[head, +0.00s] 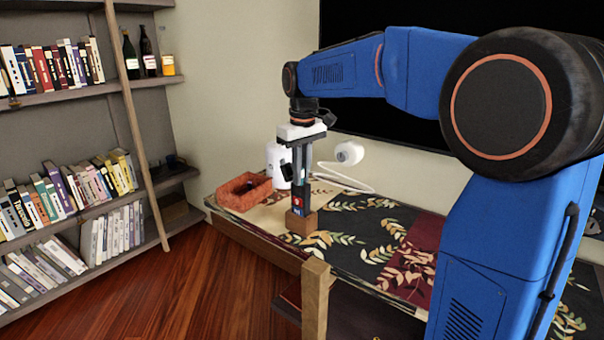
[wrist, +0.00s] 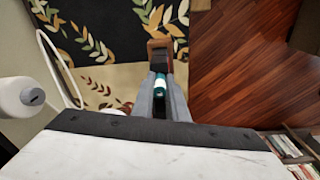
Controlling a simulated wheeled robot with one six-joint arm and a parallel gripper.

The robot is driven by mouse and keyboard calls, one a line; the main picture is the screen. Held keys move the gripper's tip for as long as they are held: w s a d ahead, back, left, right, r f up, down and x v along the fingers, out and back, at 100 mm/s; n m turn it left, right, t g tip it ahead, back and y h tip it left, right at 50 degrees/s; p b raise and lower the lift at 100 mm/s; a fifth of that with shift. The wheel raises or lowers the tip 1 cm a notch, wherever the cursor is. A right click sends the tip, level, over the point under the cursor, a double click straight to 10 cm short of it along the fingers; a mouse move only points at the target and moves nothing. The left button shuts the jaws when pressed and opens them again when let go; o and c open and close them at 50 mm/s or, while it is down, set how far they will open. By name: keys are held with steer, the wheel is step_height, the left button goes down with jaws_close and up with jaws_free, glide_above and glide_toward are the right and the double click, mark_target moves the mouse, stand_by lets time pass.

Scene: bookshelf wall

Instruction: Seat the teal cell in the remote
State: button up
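My gripper (head: 301,190) points straight down over the table. In the wrist view its two grey fingers (wrist: 160,76) are closed around the teal cell (wrist: 160,86), which has a pale band. Just beyond the fingertips is a brown wooden block (wrist: 159,45). In the head view this block (head: 301,223) stands on the table under my gripper. A dark upright piece with red and blue marks (head: 297,209), seemingly the remote, rises from the block at the fingertips. I cannot tell whether the cell touches it. The cell is not clear in the head view.
An orange tray (head: 228,200) with dark contents sits at the table's left end. A white cylinder (head: 273,158) stands behind my gripper, and a white round fixture (head: 349,152) with a pale curved tube is to its right. The patterned tabletop (head: 365,222) right of the block is clear.

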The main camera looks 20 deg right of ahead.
mark_target(302, 199)
steer(key=shift+o, duration=1.4)
steer(key=shift+g, duration=0.4)
steer(key=f, duration=0.4)
steer(key=shift+s, duration=0.3)
steer(key=r, duration=0.8)
steer(key=w+r, duration=0.1)
steer(key=r, duration=0.3)
steer(key=shift+r, duration=0.25)
steer(key=s+d+f+m+t, duration=0.1)
steer(key=s+d+f, duration=0.15)
steer(key=s, duration=0.65)
steer(key=s+d+f+m+t, duration=0.15)
steer(key=s+f, duration=0.25)
steer(key=s, duration=0.5)
steer(key=s+d+f, duration=0.1)
steer(key=s+f, duration=0.4)
steer(key=s+d+f+m+t, duration=0.1)
steer(key=s+f, duration=0.4)
steer(key=s+d+f+m+t, duration=0.1)
steer(key=s+f, duration=0.4)
steer(key=shift+s, duration=0.2)
steer(key=shift+c, duration=0.3)
